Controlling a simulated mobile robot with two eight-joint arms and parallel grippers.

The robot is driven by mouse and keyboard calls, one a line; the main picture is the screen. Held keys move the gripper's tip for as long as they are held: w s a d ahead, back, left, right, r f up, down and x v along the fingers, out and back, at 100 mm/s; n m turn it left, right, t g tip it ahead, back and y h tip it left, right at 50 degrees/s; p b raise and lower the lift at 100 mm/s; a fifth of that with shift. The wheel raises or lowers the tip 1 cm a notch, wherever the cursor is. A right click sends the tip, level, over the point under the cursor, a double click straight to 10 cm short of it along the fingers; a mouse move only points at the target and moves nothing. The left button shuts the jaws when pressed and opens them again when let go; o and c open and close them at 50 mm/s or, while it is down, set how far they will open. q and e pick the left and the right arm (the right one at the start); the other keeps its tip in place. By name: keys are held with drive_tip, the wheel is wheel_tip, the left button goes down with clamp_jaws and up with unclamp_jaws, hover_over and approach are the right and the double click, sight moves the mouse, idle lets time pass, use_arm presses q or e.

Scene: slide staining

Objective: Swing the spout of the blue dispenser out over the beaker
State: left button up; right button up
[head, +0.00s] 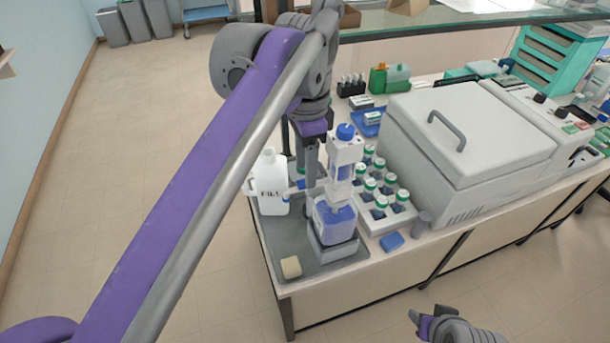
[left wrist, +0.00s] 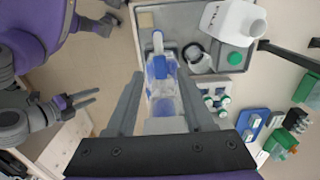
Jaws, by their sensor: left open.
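The blue dispenser (head: 335,222) stands upright on a grey tray (head: 270,243), with a white pump head and blue cap. In the left wrist view the dispenser (left wrist: 160,85) lies between my fingers, and its white spout (left wrist: 157,40) points up the picture. A clear beaker (left wrist: 197,57) stands to the right of the spout there; in the head view my gripper hides most of it. My left gripper (head: 311,180) is open, pointing down close beside the dispenser; contact cannot be told. My right gripper (head: 418,320) is empty, low at the right; its fingers look apart in the left wrist view (left wrist: 95,96).
A white bottle (head: 268,185) stands at the tray's far left, and a cream block (head: 290,267) lies at its front. A rack of green-capped bottles (head: 400,215) is close on the dispenser's right. A large grey lidded machine (head: 470,140) fills the bench beyond.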

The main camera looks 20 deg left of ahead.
use_arm(q)
drive_tip(key=shift+f, duration=1.4)
clamp_jaws()
idle(0.4)
